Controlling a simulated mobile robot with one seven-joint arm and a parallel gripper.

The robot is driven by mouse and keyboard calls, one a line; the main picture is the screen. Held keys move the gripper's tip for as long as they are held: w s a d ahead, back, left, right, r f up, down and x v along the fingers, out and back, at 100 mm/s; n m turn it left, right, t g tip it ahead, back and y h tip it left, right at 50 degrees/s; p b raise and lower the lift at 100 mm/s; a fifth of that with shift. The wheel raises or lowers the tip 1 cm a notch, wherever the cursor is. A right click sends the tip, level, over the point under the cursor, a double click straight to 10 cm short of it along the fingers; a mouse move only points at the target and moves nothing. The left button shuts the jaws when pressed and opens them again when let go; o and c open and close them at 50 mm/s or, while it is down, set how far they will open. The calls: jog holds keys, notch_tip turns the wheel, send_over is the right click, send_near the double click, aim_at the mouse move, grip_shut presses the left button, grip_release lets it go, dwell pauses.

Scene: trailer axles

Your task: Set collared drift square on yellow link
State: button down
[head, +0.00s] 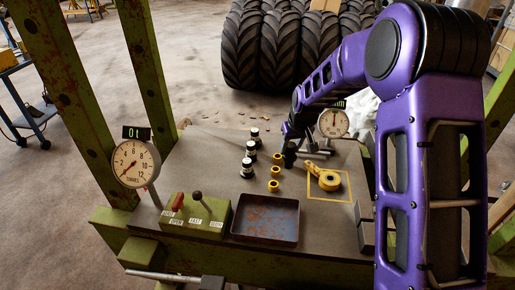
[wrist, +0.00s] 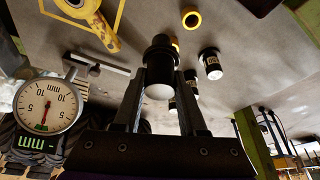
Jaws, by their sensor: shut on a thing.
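My gripper (wrist: 160,75) is shut on a dark stepped drift (wrist: 160,52), the collared drift as far as I can tell. The drift has a wider band and a pale end facing the wrist camera; its far end is hidden. In the head view my gripper (head: 290,158) is over the bench, left of the yellow link, and the drift is hard to make out there. The yellow link (head: 327,180) lies flat inside a yellow outlined square, with a ring at one end. It also shows at the upper left of the wrist view (wrist: 98,22), apart from the drift.
Several black-and-white cylinders (head: 247,168) and yellow rings (head: 274,185) stand left of my gripper. A shallow tray (head: 265,238) and lever box (head: 190,215) are at the front. Dial gauges (head: 136,164) (head: 333,123) stand left and behind. The bench's middle left is bare.

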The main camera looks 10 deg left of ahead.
jog(key=w+d+m+h, duration=0.1)
jog(key=d+m, duration=0.3)
jog(key=d, duration=1)
jog(key=shift+w+d+r+t+h, duration=0.3)
jog(key=shift+w+d+t, duration=0.1)
jog(key=shift+w, duration=0.15)
jog(key=b, duration=0.4)
send_over(330, 178)
jog(key=shift+w+d+f, duration=0.1)
jog(key=shift+f, duration=2.6)
jog(key=shift+f, duration=0.25)
jog(key=shift+c, duration=2.2)
grip_release()
jog(key=shift+o, duration=0.3)
jog(key=shift+f, duration=0.15)
